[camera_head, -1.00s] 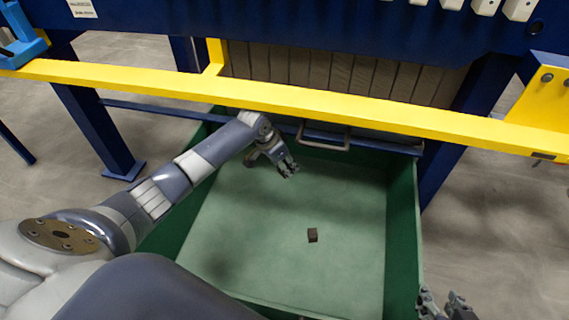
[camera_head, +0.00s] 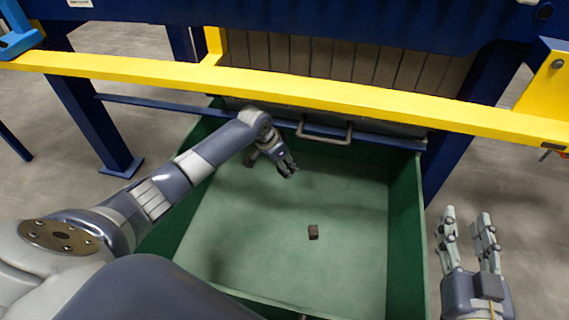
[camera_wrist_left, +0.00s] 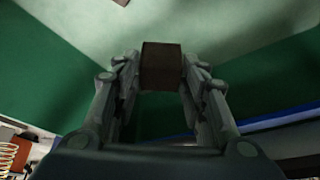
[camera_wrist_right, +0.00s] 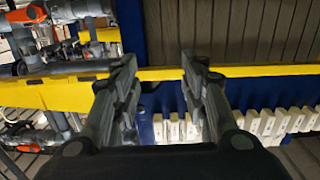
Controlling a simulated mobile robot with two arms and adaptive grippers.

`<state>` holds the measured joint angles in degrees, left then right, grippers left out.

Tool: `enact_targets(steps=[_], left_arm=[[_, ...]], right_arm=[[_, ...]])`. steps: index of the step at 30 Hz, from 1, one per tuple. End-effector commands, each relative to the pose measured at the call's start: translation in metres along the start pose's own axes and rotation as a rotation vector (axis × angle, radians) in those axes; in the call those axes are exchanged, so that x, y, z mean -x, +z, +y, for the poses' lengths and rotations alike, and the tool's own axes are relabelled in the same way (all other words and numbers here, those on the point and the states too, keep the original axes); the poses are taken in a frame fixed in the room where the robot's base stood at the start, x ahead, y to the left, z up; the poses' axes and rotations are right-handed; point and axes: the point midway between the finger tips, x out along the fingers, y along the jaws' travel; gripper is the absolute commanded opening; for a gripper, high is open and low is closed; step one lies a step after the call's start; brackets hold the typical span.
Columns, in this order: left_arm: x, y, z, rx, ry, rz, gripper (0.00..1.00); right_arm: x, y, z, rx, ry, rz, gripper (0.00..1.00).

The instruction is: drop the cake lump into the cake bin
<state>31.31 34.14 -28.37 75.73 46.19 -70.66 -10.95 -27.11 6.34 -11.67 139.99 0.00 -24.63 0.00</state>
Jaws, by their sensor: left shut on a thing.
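The cake bin (camera_head: 406,240) is a large green open box under the press. My left gripper (camera_head: 287,168) is over the inside of the bin, near its back. In the left wrist view it is shut on a dark brown cake lump (camera_wrist_left: 161,66), held between the fingertips. The head view does not clearly show this held lump. Another small brown lump (camera_head: 313,232) lies on the bin floor, apart from the gripper. My right gripper (camera_head: 466,214) is open and empty, outside the bin to its right; its fingers are apart in the right wrist view (camera_wrist_right: 157,70).
A yellow rail (camera_head: 300,88) runs across the press above the back of the bin. A metal handle (camera_head: 324,134) is at the bin's back edge. Blue press legs (camera_head: 96,125) stand on either side. Grey filter plates (camera_head: 340,60) hang behind the rail. Floor is clear at right.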

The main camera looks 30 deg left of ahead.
Motion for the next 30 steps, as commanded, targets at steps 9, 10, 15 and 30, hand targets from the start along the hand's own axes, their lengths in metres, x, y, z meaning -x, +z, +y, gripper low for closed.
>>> enact_targets(steps=[9,10,15,30], left_arm=[[-0.004,0.001,0.0,0.0,0.0,0.001,0.14],[-0.004,0.001,0.0,0.0,0.0,0.001,0.14],[-0.004,0.001,0.0,0.0,0.0,0.001,0.14],[-0.004,0.002,0.0,0.0,0.0,0.0,0.63]], right_arm=[[-0.001,-0.023,-0.003,-0.002,-0.007,0.118,0.4],[-0.001,-0.024,-0.003,-0.003,-0.007,0.122,0.4],[-0.001,-0.025,-0.003,-0.003,-0.007,0.127,0.4],[-0.001,-0.025,-0.003,-0.002,-0.007,0.126,0.4]])
